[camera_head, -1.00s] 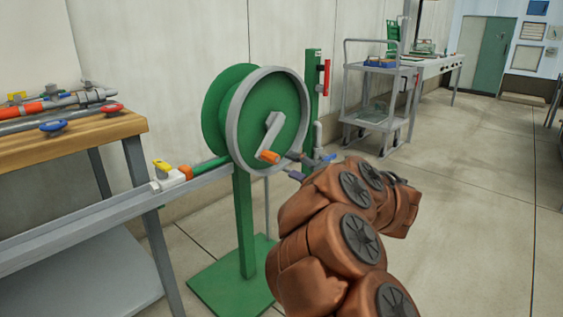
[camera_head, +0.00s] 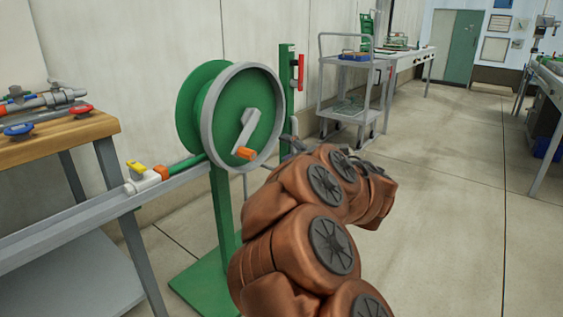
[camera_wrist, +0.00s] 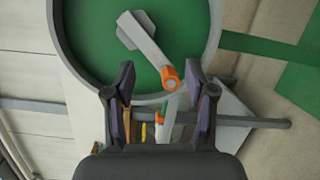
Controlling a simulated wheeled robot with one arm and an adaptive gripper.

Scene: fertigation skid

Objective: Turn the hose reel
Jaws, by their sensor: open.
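The hose reel (camera_head: 233,119) is a green drum with a grey rim on a green post and base plate. In the head view my gripper is mostly hidden behind my brown arm.
A wooden-topped bench (camera_head: 60,138) with pipes and valves stands at the left. A grey rail (camera_head: 90,220) with a yellow-handled valve (camera_head: 136,167) runs towards the reel. A grey cart (camera_head: 349,95) stands behind. The floor (camera_head: 440,200) at right is clear.

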